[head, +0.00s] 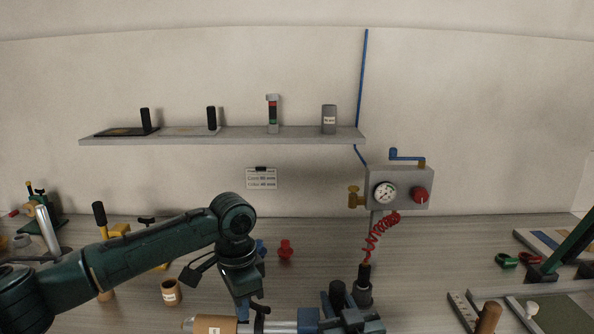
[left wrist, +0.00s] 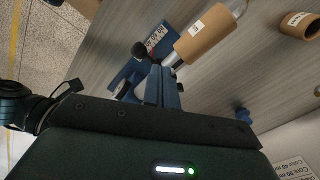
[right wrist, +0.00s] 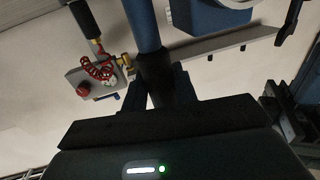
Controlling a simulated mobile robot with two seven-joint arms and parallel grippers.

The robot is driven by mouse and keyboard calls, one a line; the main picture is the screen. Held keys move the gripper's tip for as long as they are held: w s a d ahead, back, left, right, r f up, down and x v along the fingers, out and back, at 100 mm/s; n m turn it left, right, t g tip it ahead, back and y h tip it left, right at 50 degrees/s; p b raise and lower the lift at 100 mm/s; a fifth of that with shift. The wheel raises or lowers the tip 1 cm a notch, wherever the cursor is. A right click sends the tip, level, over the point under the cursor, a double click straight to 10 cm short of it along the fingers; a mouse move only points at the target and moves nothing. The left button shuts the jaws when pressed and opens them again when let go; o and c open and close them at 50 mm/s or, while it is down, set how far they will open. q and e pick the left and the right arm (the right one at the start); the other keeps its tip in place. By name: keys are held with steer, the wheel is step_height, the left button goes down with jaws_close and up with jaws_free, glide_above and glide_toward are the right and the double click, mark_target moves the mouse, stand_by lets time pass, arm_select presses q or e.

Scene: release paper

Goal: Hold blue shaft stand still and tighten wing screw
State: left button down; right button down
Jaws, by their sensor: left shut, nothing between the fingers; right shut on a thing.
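The blue shaft stand (head: 308,320) is at the bottom of the head view, with a pale metal shaft running left. In the right wrist view its blue block (right wrist: 205,15) is at the top. My right gripper (right wrist: 157,88) is shut on the black grip (right wrist: 155,70) of the blue upright post, apparently the stand's handle. The black wing screw (head: 262,309) appears as a curved piece at the shaft. It also seems to show in the right wrist view (right wrist: 288,22). My left gripper (head: 243,303) is shut and empty just left of it; contact cannot be told.
A brown core (head: 215,324) sits on the shaft, and another core (head: 171,291) stands behind it. A red spool-like piece (head: 286,250) is further back. A black-handled tool (head: 364,285) on a red coiled hose stands close right. Open table lies beyond it.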

arm_select(q)
steer(key=shift+f, duration=0.3)
steer(key=shift+w+d, duration=0.35)
steer(key=shift+w, duration=0.1)
stand_by(0.9)
steer(key=shift+w+a, duration=0.3)
stand_by(0.4)
steer(key=shift+w+a, duration=0.2)
steer(key=shift+w, duration=0.15)
steer(key=shift+w+a, duration=0.1)
steer(key=shift+w, duration=0.35)
steer(key=shift+a, duration=0.2)
steer(key=shift+a, duration=0.2)
step_height(320, 180, up, 6)
stand_by(0.7)
steer(key=shift+s, duration=0.1)
